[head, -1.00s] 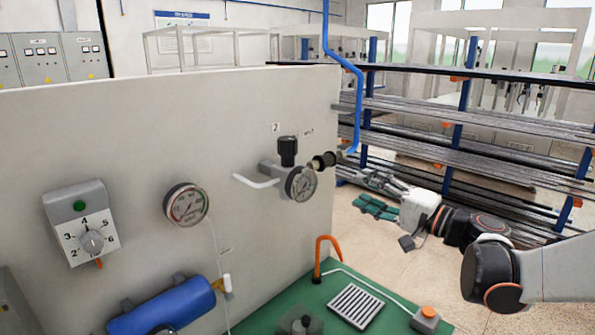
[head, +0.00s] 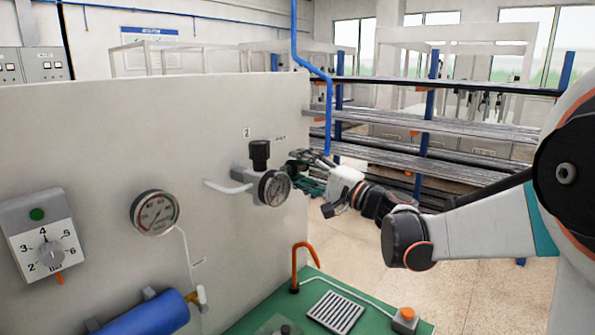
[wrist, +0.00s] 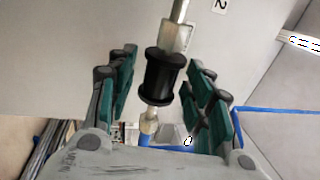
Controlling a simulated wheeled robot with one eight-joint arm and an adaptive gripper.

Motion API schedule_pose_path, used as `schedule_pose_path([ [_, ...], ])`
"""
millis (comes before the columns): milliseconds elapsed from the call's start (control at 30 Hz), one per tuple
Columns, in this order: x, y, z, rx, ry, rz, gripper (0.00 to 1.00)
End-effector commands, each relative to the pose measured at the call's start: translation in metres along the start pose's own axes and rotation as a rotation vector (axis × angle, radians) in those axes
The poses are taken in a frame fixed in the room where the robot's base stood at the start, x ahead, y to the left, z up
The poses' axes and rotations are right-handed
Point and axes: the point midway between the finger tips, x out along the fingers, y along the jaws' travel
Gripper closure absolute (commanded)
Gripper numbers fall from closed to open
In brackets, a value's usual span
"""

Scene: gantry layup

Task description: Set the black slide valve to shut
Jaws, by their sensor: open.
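The black slide valve (wrist: 163,78) is a black spool-shaped sleeve on a metal pipe, seen in the middle of the wrist view. A square metal fitting lies above it and a brass-coloured end below. My gripper (wrist: 162,62) is open, with green-padded fingers on both sides of the sleeve and visible gaps between. In the head view my gripper (head: 307,174) is at the panel's right edge, just right of the small gauge, and largely hides the valve. I cannot tell the sleeve's position along its pipe.
The panel (head: 90,130) carries a small gauge (head: 273,188) with a black knob (head: 260,154), a larger gauge (head: 155,213) and a selector dial (head: 49,254). A blue pipe (head: 328,110) runs down near my gripper.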

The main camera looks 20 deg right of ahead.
Motion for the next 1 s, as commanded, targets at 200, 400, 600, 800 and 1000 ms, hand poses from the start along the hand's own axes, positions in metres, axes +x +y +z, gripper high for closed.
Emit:
schedule_pose_path([
  [200,0.014,0.0,0.0,-0.001,0.0,0.0,0.53],
  [400,0.015,0.0,0.0,0.0,0.0,0.0,0.53],
  [600,0.014,0.0,0.0,0.0,0.0,0.0,0.82],
  [800,0.014,0.0,-0.001,-0.001,0.001,0.0,1.0],
  [1000,0.015,-0.001,-0.021,-0.001,0.003,0.0,1.0],
])
